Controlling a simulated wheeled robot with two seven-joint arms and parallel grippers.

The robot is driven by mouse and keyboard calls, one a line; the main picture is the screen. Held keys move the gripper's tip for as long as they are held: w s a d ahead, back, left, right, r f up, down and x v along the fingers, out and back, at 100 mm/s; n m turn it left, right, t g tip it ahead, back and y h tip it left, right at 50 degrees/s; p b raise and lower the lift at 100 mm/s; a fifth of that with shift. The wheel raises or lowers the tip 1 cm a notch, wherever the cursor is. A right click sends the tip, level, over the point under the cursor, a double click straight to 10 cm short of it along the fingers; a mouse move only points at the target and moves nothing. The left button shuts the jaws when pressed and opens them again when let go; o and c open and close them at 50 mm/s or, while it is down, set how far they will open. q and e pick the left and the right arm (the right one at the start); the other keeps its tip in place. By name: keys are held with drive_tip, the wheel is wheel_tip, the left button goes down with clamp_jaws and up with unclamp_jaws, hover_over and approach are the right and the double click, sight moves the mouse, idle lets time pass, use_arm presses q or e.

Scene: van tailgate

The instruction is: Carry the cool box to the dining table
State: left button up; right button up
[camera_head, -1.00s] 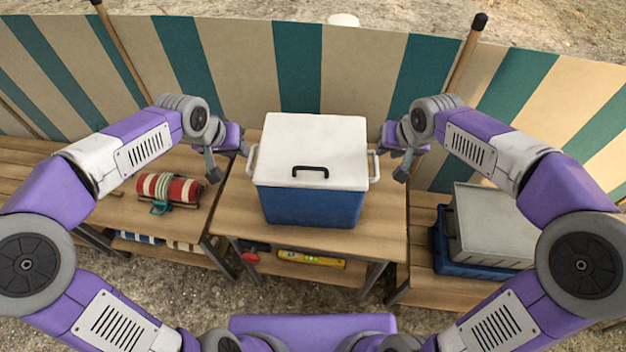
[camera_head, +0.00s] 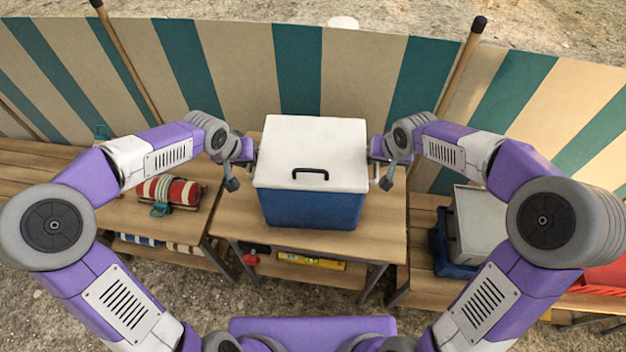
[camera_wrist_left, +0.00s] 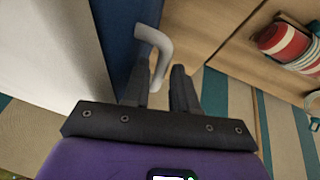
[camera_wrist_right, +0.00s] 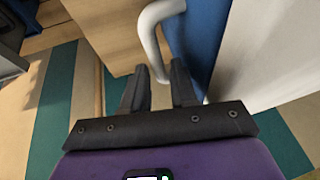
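The cool box (camera_head: 312,208) has a blue body and a white lid with a black handle on top. It stands upright on the middle wooden table (camera_head: 235,215). My left gripper (camera_head: 252,157) is at the box's left side; in the left wrist view its open fingers (camera_wrist_left: 158,88) are on either side of the pale side handle (camera_wrist_left: 163,55). My right gripper (camera_head: 373,155) is at the right side; in the right wrist view its open fingers (camera_wrist_right: 158,88) are around the other pale side handle (camera_wrist_right: 150,35). I cannot tell which table is the dining table.
A red striped roll (camera_head: 182,190) lies on the left bench. A grey crate (camera_head: 480,240) in a blue one stands on the right bench. A yellow spirit level (camera_head: 310,261) and a red item (camera_head: 250,259) lie on the lower shelf. A striped windbreak (camera_head: 345,75) stands behind.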

use_arm(q)
clamp_jaws()
use_arm(e)
clamp_jaws()
use_arm(q)
drive_tip(key=shift+w, duration=0.1)
use_arm(e)
drive_tip(key=shift+w, duration=0.1)
idle(1.1)
